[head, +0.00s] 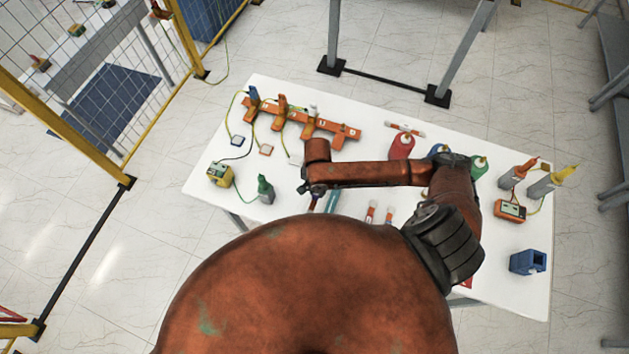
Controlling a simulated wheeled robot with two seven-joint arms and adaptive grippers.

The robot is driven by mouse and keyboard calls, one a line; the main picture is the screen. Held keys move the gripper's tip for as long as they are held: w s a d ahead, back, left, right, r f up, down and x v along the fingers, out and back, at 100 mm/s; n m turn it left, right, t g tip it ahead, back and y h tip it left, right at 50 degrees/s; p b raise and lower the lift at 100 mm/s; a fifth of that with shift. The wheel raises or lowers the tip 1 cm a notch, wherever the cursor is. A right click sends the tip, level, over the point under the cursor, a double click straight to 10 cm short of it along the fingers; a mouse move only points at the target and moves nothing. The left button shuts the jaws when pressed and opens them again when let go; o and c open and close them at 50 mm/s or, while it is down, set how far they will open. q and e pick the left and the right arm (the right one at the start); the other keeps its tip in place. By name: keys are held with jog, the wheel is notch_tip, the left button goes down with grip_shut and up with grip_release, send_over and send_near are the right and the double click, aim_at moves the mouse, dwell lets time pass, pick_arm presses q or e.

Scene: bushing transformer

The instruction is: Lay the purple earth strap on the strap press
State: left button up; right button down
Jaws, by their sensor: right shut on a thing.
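My right gripper (315,189) is low over the table's middle left, at the end of my rust-orange arm. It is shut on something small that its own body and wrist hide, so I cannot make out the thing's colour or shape. I cannot pick out a purple earth strap. I cannot tell which fixture is the strap press; a teal piece (332,201) shows just right of the gripper, partly hidden by my body. My left gripper is out of view.
The white table (400,113) holds an orange rail (300,120) with several clamps and cables at the back left. Red bottle (401,146), orange meter (510,210) and blue block (527,262) stand right.

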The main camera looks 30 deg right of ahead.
aim_at(322, 206)
jog(key=shift+w+f, duration=0.1)
jog(key=shift+w, duration=0.05)
jog(key=shift+f+b, duration=0.6)
jog(key=shift+f, duration=1.05)
jog(key=shift+f+b, duration=0.35)
jog(key=shift+f, duration=0.95)
jog(key=shift+f, duration=0.3)
jog(key=shift+f+b, duration=0.3)
jog(key=shift+f, duration=0.6)
jog(key=shift+f, duration=0.1)
jog(key=shift+f, duration=0.15)
jog(key=c, duration=1.7)
grip_release()
jog(key=shift+c, duration=0.2)
